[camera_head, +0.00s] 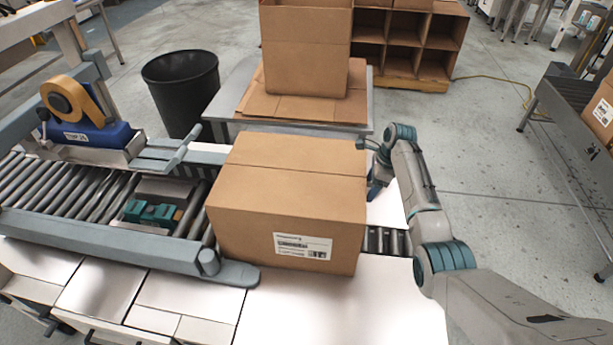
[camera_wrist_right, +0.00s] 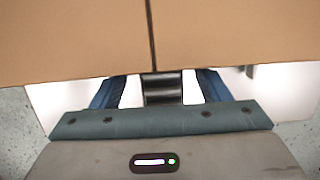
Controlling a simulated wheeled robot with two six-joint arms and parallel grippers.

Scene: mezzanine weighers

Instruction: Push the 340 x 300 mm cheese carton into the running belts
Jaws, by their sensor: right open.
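The cheese carton (camera_head: 285,195), brown and closed with a white label on its near face, sits upright on the roller line at the mouth of the sealing machine. Its left end is next to the grey side rails (camera_head: 120,245). Which surfaces are the belts, and whether they run, I cannot tell. My right gripper (camera_head: 376,183) is at the carton's right side, partly hidden by it. In the right wrist view the open fingers (camera_wrist_right: 160,88) point at the carton's cardboard face (camera_wrist_right: 75,40), very close to it; contact is unclear. My left gripper is not in view.
A tape roll (camera_head: 68,100) on a blue holder stands over the rollers (camera_head: 50,190) at left. A black bin (camera_head: 182,85) and a table (camera_head: 225,105) with flat cardboard and another carton (camera_head: 305,50) stand behind. Another conveyor (camera_head: 575,110) is at far right, with open floor before it.

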